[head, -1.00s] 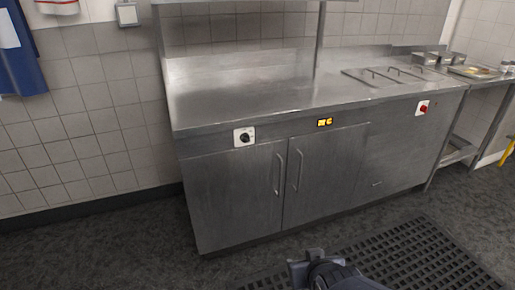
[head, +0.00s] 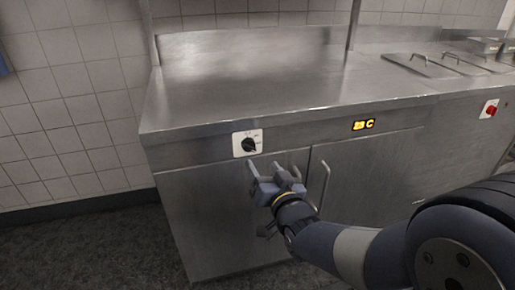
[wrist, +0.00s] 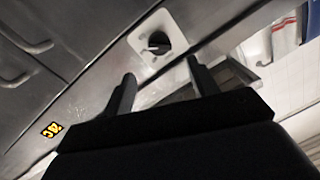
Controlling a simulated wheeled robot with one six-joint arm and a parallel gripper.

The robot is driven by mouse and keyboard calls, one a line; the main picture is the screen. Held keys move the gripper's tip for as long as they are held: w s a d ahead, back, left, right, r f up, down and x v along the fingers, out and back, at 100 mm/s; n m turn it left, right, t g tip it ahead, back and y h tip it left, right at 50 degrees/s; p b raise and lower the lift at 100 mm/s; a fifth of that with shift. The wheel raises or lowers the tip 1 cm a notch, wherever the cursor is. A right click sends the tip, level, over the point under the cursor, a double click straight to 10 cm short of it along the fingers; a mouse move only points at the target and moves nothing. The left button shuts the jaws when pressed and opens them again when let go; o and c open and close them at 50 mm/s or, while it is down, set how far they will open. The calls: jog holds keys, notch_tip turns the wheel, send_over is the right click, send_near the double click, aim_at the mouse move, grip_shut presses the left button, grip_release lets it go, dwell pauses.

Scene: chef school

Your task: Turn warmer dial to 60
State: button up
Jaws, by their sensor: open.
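The warmer dial (head: 249,145) is a black knob on a white square plate, on the front panel of a steel warmer cabinet (head: 225,215). A lit yellow display (head: 363,125) sits to its right; its digits are too blurred to read surely. My gripper (head: 264,168) is open and empty, just below and a little right of the dial in the head view. In the wrist view the dial (wrist: 157,43) shows ahead, beyond and between my open fingertips (wrist: 160,72), apart from them. The display (wrist: 52,130) shows there at the lower left.
Cabinet door handles (head: 324,186) stick out below the panel, close to my gripper. The steel worktop (head: 250,85) above is bare. A red switch (head: 489,109) and lidded wells (head: 440,63) are at the right. A tiled wall (head: 65,100) stands left.

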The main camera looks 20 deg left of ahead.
aim_at(252, 149)
jog(key=x, duration=0.8)
jog(key=shift+w+a, duration=0.25)
jog(key=shift+w, duration=0.05)
jog(key=c, duration=0.9)
jog(key=shift+f+b, duration=0.15)
jog(key=shift+b, duration=0.35)
jog(key=shift+c, duration=0.2)
